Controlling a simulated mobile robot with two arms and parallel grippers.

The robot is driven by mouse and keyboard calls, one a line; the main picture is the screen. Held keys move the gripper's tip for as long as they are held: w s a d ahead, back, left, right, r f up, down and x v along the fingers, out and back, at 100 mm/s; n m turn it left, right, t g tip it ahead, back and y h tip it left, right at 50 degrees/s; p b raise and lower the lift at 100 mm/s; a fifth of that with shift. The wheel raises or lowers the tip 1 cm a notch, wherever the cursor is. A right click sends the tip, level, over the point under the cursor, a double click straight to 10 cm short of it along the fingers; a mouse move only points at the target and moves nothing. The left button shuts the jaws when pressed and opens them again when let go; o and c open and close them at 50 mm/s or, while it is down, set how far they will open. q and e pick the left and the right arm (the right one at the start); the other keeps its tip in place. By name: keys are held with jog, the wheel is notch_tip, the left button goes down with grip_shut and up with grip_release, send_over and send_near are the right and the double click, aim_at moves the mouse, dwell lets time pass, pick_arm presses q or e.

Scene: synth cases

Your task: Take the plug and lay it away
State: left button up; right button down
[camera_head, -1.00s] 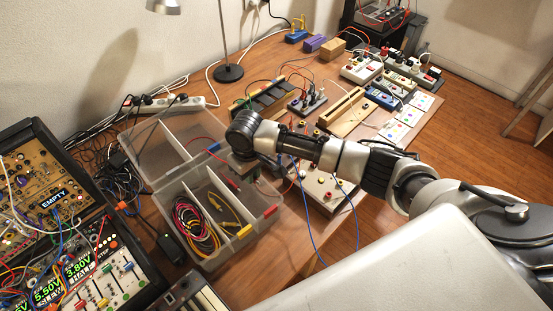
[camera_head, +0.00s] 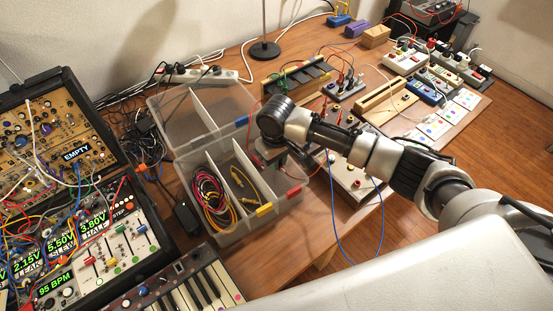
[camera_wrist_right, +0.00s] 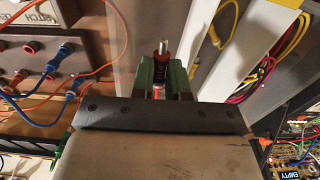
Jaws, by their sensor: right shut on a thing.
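In the right wrist view, my right gripper (camera_wrist_right: 161,70) has its two green fingers closed around a red plug (camera_wrist_right: 159,67), whose bare metal tip points away from my palm. In the head view, my right gripper (camera_head: 270,156) hangs over the back right part of a clear sorting box (camera_head: 240,237). My wrist hides the plug there. The box has a left compartment with coiled red, pink and yellow leads (camera_head: 208,192), a middle one with yellow leads (camera_head: 244,182), and a right one mostly under my gripper. My left gripper is not in view.
A synthesizer rack (camera_head: 95,255) and a keyboard (camera_head: 190,290) stand left and in front of the box. Behind are its open lid (camera_head: 188,125), a power strip (camera_head: 205,75) and a lamp base (camera_head: 265,50). Socket boxes and cards (camera_head: 440,120) fill the right.

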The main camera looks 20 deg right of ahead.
jog(key=c, duration=1.1)
grip_release()
jog(key=shift+o, duration=0.2)
notch_tip(320, 180, up, 11)
jog(key=shift+b, duration=0.35)
